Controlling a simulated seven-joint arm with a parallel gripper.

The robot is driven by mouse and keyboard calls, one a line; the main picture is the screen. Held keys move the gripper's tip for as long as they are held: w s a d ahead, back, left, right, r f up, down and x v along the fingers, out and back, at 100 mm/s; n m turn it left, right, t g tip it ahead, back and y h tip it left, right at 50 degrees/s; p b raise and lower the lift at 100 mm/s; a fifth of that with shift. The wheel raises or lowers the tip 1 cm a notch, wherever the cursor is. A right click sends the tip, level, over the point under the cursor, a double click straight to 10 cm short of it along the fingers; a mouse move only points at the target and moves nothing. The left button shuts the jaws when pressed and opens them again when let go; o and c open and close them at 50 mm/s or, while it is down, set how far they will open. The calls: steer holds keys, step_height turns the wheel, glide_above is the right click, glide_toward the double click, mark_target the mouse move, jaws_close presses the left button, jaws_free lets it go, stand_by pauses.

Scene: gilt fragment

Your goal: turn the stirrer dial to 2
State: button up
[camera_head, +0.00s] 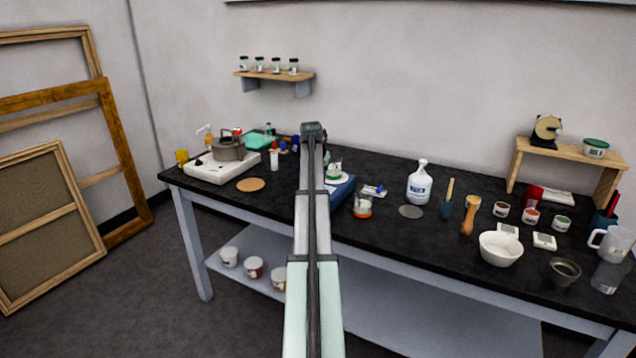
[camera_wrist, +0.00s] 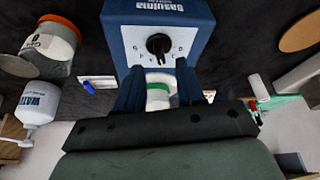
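The stirrer is a blue box (camera_wrist: 200,25) with a white front panel, its lettering upside down in the wrist view. Its black dial (camera_wrist: 159,45) sits on the panel, ringed by small marks. The dial's setting is too small to read surely. My gripper (camera_wrist: 159,72) has its two dark fingers apart on either side, just below the dial in the wrist view, with nothing held between them. A white and green vessel (camera_wrist: 158,97) shows behind and between the fingers. In the head view the stirrer (camera_head: 343,190) is partly hidden by my arm, and my gripper is hidden.
Bare black bench (camera_head: 390,240) shows in front.

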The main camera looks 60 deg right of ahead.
steer(key=v, duration=0.9)
steer(key=shift+r, duration=0.25)
